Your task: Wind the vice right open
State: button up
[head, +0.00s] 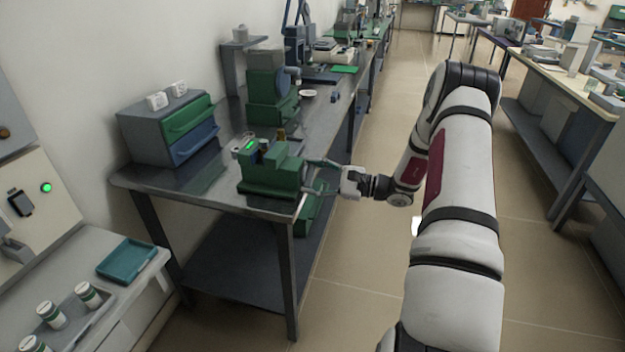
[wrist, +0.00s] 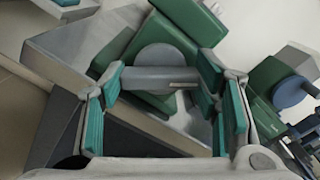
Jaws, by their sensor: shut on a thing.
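The green vice (head: 268,177) stands at the near right corner of the steel bench; its green body (wrist: 188,18) also shows at the top of the wrist view. A round grey screw end (wrist: 158,56) faces my wrist camera, with a grey handle bar (wrist: 150,79) across it. My gripper (head: 318,177) is at the vice's right end, just off the bench edge. In the wrist view, my gripper's teal-padded fingers (wrist: 161,82) are at either end of the bar, shut on it. The vice jaw gap cannot be judged clearly.
A grey drawer cabinet (head: 143,137) with green and blue fronts stands behind the vice, on the steel bench (head: 205,190). A green machine (head: 268,85) is farther back. A teal tray (head: 127,260) lies on the lower-left counter. The aisle floor (head: 365,270) is clear.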

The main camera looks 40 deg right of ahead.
jog(key=n+b, duration=0.3)
jog(key=n, duration=0.3)
jog(key=shift+f+n+b, duration=0.1)
jog(key=shift+n+b, duration=0.2)
jog(key=n+b, duration=0.5)
jog(key=n, duration=0.1)
jog(key=shift+f+b, duration=0.15)
jog(key=shift+b, duration=0.15)
jog(key=n+b, duration=0.6)
jog(key=b, duration=0.2)
jog(key=shift+a+f+b, duration=0.1)
jog(key=shift+b, duration=0.2)
jog(key=n+b, duration=0.3)
jog(key=b, duration=0.3)
jog(key=n+b, duration=0.2)
jog(key=b, duration=0.1)
jog(key=shift+r+n+b, duration=0.25)
jog(key=shift+n+b, duration=0.15)
jog(key=shift+b, duration=0.4)
jog(key=o, duration=1.2)
jog(key=shift+c, duration=0.2)
